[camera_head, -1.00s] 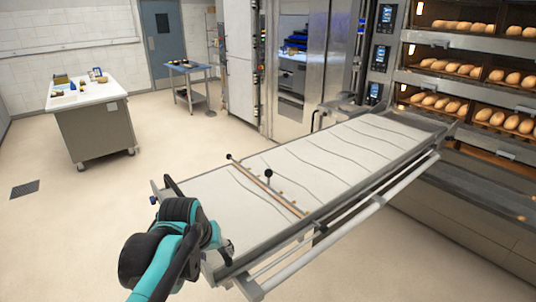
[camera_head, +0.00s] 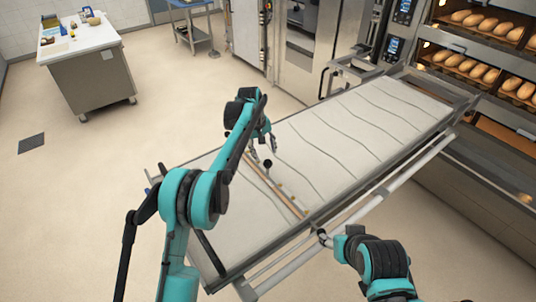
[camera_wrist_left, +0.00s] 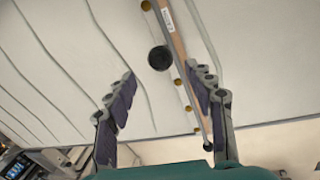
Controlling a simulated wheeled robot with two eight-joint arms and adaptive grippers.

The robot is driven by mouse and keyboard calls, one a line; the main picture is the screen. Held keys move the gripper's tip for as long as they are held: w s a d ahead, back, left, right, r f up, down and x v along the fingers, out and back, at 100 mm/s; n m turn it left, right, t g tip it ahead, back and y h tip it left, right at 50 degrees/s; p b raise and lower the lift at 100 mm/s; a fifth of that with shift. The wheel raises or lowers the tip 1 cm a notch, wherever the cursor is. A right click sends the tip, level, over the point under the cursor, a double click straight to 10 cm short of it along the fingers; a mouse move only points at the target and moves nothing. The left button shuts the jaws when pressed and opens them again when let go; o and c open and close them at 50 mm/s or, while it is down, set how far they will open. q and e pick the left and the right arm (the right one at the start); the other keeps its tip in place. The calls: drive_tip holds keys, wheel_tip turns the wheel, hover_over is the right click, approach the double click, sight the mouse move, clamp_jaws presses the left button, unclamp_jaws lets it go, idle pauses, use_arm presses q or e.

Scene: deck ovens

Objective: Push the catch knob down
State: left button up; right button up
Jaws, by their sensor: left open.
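The catch knob (camera_head: 268,163) is a small black ball on a short stem, standing on a wooden bar (camera_head: 283,192) that lies across the white loader belt. In the left wrist view the knob (camera_wrist_left: 159,58) shows as a dark round ball beside the bar (camera_wrist_left: 179,52). My left gripper (camera_head: 262,145) is above the belt, just behind the knob in the head view. Its fingers are apart and empty. In the wrist view the knob lies ahead of the gap between the fingertips (camera_wrist_left: 164,80), not touched. My right arm is by the near rail; its fingers are not clear.
The tilted loader belt (camera_head: 350,125) runs up to the deck ovens with bread loaves (camera_head: 476,68) at the right. Metal side rails (camera_head: 385,190) edge it. A worktable (camera_head: 85,45) stands at the back left.

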sight(267, 160)
use_arm(q)
drive_tip(key=f, duration=0.2)
drive_tip(key=d+f, duration=0.1)
drive_tip(key=f, duration=0.4)
drive_tip(key=shift+w+d, duration=0.15)
drive_tip(key=shift+f, duration=0.1)
clamp_jaws()
